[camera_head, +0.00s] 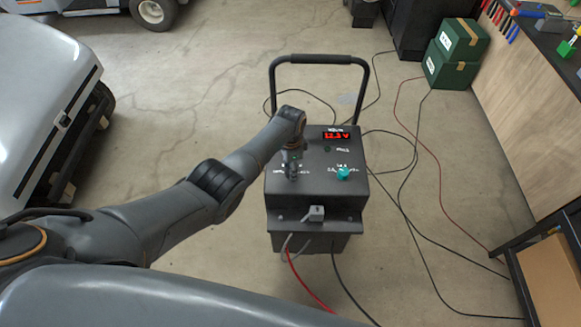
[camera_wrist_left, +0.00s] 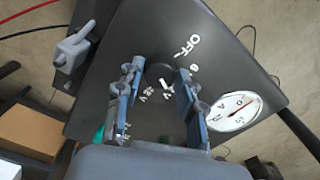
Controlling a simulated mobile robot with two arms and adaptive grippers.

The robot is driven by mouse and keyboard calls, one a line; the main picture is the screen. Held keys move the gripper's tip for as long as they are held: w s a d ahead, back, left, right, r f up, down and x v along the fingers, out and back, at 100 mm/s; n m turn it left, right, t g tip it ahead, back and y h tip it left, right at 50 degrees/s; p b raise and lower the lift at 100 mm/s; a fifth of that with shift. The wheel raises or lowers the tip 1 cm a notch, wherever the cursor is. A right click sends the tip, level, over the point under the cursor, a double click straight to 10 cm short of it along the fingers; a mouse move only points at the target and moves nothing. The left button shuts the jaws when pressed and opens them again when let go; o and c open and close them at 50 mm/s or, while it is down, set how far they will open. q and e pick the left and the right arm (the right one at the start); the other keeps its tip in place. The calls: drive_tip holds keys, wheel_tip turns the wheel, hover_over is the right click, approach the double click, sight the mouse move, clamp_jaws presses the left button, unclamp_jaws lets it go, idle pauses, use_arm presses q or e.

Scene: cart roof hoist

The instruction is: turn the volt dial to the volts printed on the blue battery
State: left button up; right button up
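The dark charger box (camera_head: 315,212) stands on the floor with a red lit display (camera_head: 337,135) that seems to read 12.3 V. My left gripper (camera_head: 292,168) points down over the left part of its top panel. In the left wrist view, a black dial (camera_wrist_left: 160,73) sits between the two fingers of my left gripper (camera_wrist_left: 160,78); they look open around it, with narrow gaps. White "OFF" print and smaller marks surround the dial, and its exact setting is unclear. A teal knob (camera_head: 343,173) is to its right. I see no blue battery. My right gripper is out of view.
A gauge with a red needle (camera_wrist_left: 233,110) shows near the dial. A grey clamp (camera_head: 316,213) is at the box's front. Cables (camera_head: 420,150) cross the floor. A silver vehicle (camera_head: 45,90) is at left, green boxes (camera_head: 452,62) and a workbench at right.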

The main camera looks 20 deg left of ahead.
use_arm(q)
drive_tip(key=shift+o, duration=0.9)
drive_tip(key=shift+r, duration=0.1)
wheel_tip(320, 180, up, 12)
